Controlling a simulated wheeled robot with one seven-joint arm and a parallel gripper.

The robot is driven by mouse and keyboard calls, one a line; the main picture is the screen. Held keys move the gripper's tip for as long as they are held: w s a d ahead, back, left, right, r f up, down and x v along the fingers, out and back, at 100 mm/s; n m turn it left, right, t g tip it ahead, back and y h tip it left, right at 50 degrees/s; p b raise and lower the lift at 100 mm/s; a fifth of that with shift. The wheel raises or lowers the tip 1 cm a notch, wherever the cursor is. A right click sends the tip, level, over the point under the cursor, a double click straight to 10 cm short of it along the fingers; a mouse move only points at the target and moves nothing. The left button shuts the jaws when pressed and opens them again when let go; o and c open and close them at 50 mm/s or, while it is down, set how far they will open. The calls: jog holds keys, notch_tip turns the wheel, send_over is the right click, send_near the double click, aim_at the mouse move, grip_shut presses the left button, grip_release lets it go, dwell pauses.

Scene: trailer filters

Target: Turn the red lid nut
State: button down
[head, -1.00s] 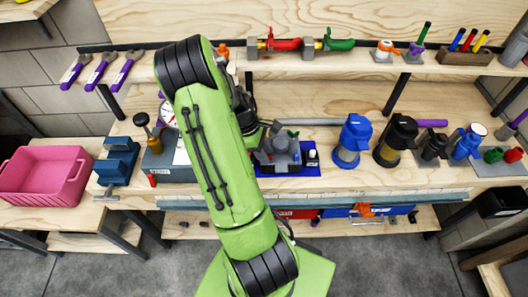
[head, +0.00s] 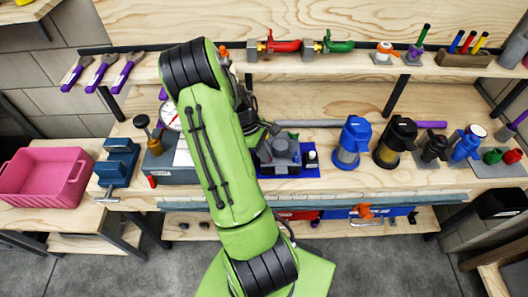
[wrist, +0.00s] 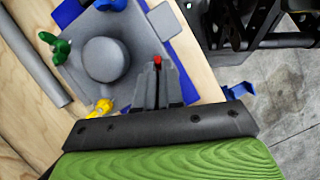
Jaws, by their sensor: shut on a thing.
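The red lid nut (wrist: 157,60) shows in the wrist view as a small red piece at the edge of a grey housing with a round domed lid (wrist: 104,60). My gripper (wrist: 157,72) is shut on the red nut, and its two grey fingers hide most of it. A green lid nut (wrist: 56,48) and a yellow one (wrist: 100,108) sit at other corners of the housing. In the head view the grey housing (head: 281,150) stands on the bench just right of my green arm. My fingers and the red nut are hidden there.
A blue vise (head: 118,163) and a dial gauge (head: 170,115) are to the left. A shelf (head: 350,66) with valves runs above.

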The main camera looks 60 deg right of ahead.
jog(key=m+y, duration=0.1)
jog(key=m, duration=0.3)
jog(key=m+y, duration=0.1)
jog(key=m, duration=0.2)
jog(key=shift+d+t+y, duration=0.3)
jog(key=shift+t, duration=0.1)
jog(key=m, duration=0.3)
jog(key=m+t+y, duration=0.1)
jog(key=m, duration=0.2)
jog(key=shift+s+t+y, duration=0.15)
jog(key=shift+t+y, duration=0.15)
jog(key=shift+m, duration=0.3)
jog(key=c, duration=1.3)
grip_release()
jog(key=shift+o, duration=0.2)
jog(key=shift+r, duration=0.1)
jog(key=p+v, duration=0.3)
jog(key=v, duration=1.2)
jog(key=shift+d+r, duration=0.25)
jog(key=shift+d, duration=0.05)
